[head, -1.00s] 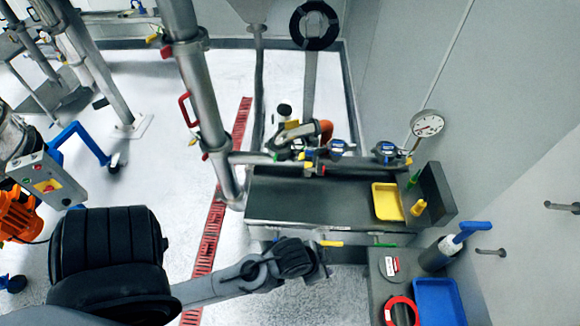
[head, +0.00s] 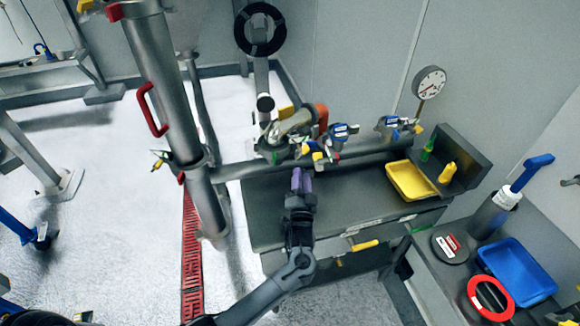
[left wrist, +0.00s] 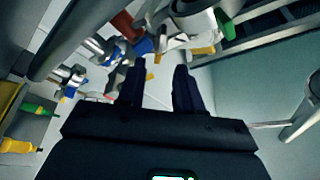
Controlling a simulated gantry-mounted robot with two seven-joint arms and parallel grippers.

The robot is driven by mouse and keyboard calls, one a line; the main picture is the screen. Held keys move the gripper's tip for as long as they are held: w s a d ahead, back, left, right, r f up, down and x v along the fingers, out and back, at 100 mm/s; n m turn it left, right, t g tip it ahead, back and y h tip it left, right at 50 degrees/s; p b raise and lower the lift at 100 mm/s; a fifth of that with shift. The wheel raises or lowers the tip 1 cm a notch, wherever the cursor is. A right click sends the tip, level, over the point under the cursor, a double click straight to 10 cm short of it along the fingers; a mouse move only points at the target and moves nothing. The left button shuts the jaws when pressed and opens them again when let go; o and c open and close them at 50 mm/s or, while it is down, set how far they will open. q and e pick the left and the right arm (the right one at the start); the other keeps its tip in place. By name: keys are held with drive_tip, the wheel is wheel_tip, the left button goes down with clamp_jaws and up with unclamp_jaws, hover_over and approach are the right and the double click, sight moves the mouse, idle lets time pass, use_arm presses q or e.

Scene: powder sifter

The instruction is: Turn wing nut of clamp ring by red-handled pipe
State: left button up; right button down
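The steel pipe (head: 168,85) with a red handle (head: 150,110) stands upright left of centre in the head view. A clamp ring (head: 190,165) goes round its lower part, with a small yellow and green-tipped piece (head: 160,160) sticking out on its left; I cannot tell whether this is the wing nut. My left gripper (head: 301,182) is over the bench, right of the pipe and apart from it. In the left wrist view the left gripper (left wrist: 158,78) has its two dark fingers apart with nothing between them. My right gripper does not show.
A horizontal pipe (head: 355,162) with blue-and-yellow valves (head: 340,133) runs behind the bench (head: 345,190), just beyond my left gripper. A yellow tray (head: 411,181) sits on the bench. A blue tray (head: 517,272) and red ring (head: 490,298) are at lower right.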

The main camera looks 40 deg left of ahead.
sight(302, 156)
use_arm(q)
drive_tip(key=shift+x, duration=3.6)
drive_tip(key=shift+r, duration=0.1)
clamp_jaws()
drive_tip(key=shift+b, duration=0.3)
